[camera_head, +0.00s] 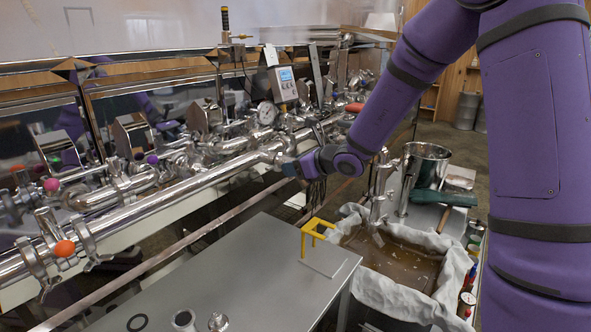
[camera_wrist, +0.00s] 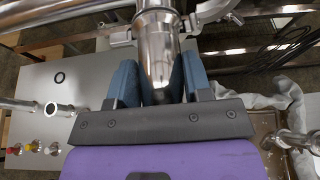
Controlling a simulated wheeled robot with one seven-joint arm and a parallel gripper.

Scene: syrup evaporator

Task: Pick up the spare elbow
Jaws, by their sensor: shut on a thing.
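My gripper (camera_wrist: 162,70) has blue fingers. They are shut on a shiny metal pipe piece (camera_wrist: 158,45) that looks rounded at its near end. A clamp collar or flange (camera_wrist: 152,6) shows around or just beyond its far end; I cannot tell whether the two are joined. I cannot tell for sure that the held piece is the spare elbow. In the head view my gripper (camera_head: 292,168) is beside the long steel pipe line (camera_head: 190,190), beyond the grey table. The held piece is mostly hidden there.
The grey table (camera_head: 235,275) carries a black ring (camera_head: 137,323), a short pipe piece (camera_head: 183,320), another small metal fitting (camera_head: 218,321) and a yellow stand (camera_head: 315,230). A cloth-edged basin (camera_head: 395,265) of brown liquid is right of it. Much of the tabletop is bare.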

